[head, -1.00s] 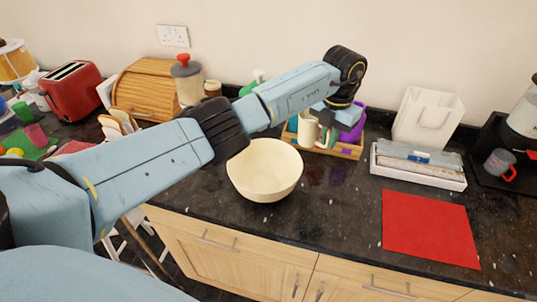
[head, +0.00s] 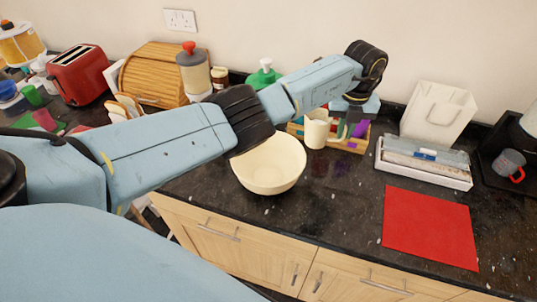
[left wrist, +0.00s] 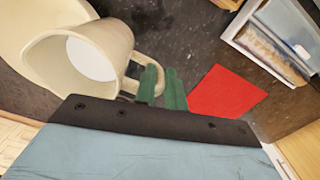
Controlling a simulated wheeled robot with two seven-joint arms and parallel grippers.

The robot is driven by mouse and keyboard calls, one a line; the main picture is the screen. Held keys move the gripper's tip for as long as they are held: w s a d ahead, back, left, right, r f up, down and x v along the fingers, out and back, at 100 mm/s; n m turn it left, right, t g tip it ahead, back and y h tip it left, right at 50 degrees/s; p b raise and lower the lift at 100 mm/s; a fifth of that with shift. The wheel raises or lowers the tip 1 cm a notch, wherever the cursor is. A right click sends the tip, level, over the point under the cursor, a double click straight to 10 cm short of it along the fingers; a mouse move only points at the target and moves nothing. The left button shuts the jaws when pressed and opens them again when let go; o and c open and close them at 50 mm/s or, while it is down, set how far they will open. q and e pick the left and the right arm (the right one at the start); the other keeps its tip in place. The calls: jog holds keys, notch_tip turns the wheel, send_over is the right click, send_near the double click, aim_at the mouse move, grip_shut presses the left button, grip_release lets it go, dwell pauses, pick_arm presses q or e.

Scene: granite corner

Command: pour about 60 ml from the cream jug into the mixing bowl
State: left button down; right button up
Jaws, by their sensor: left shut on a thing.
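The cream jug (head: 316,130) is a cream-coloured jug just right of the mixing bowl, looking roughly upright in the head view. In the left wrist view the jug (left wrist: 112,38) shows its open mouth with white liquid inside. My left gripper (left wrist: 160,88) has green fingers shut on the jug's handle; in the head view the gripper (head: 347,128) is partly hidden under my wrist. The mixing bowl (head: 268,172), wide and cream-coloured, stands on the counter; my forearm covers part of its back rim. The bowl (left wrist: 22,22) also shows behind the jug in the wrist view. My right gripper is out of view.
A wooden rack (head: 357,146) with colourful items is behind the jug. A red mat (head: 430,228), a white tray (head: 425,172) and a white bag-shaped holder (head: 437,112) are to the right. A canister (head: 193,75) and bread bin (head: 150,78) stand behind my arm. Dark counter between bowl and mat is clear.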

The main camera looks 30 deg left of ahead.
aim_at(324, 125)
pick_arm(q)
jog(key=shift+s+a+r+t+h+p, duration=0.55)
jog(key=shift+s+a+t+h+p, duration=0.35)
jog(key=shift+t+h+p, duration=0.15)
jog(key=shift+s+a+r+t+h+p, duration=0.5)
jog(key=shift+s+a+t+h+p, duration=0.4)
jog(key=shift+t+h+p, duration=0.15)
jog(key=shift+s+a+r+t+h+p, duration=0.55)
jog(key=shift+s+a+t+h+p, duration=0.35)
jog(key=shift+t+h+p, duration=0.15)
jog(key=shift+s, duration=0.1)
jog(key=shift+s+a+r+t+h, duration=0.1)
jog(key=shift+a+r+t+h, duration=0.05)
jog(key=shift+r+t+h, duration=0.15)
jog(key=shift+s+a+r+t+h, duration=0.2)
jog(key=shift+r+t+h, duration=0.15)
jog(key=shift+t, duration=0.2)
jog(key=shift+s+a+f+t+h, duration=0.2)
jog(key=shift+s+a+t+h, duration=0.3)
jog(key=shift+h, duration=0.1)
jog(key=shift+s+a+f+t+h+b, duration=0.15)
jog(key=shift+t+h+b, duration=0.15)
jog(key=shift+b, duration=0.3)
